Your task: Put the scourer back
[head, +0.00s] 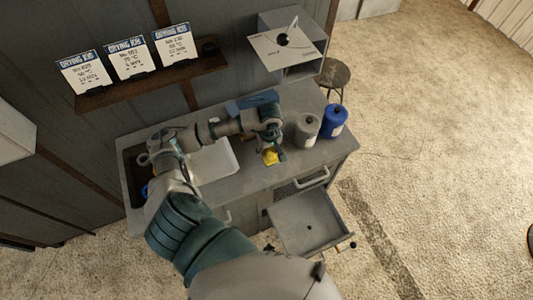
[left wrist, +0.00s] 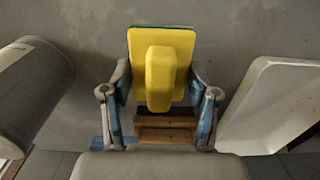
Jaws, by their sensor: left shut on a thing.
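The yellow scourer (head: 270,157) is in my left gripper (head: 273,149), over the grey counter near its front edge. In the left wrist view the scourer (left wrist: 162,40) is a flat yellow pad with a raised grip block and a thin green edge. The fingers of my left gripper (left wrist: 160,82) are shut on it from both sides. Wooden slats (left wrist: 165,136) show below the scourer in that view; I cannot tell what they belong to. I cannot tell whether the scourer touches the counter. My right gripper is not in view.
A grey canister (head: 307,130) and a blue canister (head: 334,121) stand right of the gripper. A white basin (head: 217,163) lies to its left. An open drawer (head: 305,222) juts out below the counter. A shelf (head: 150,84) holds several cards.

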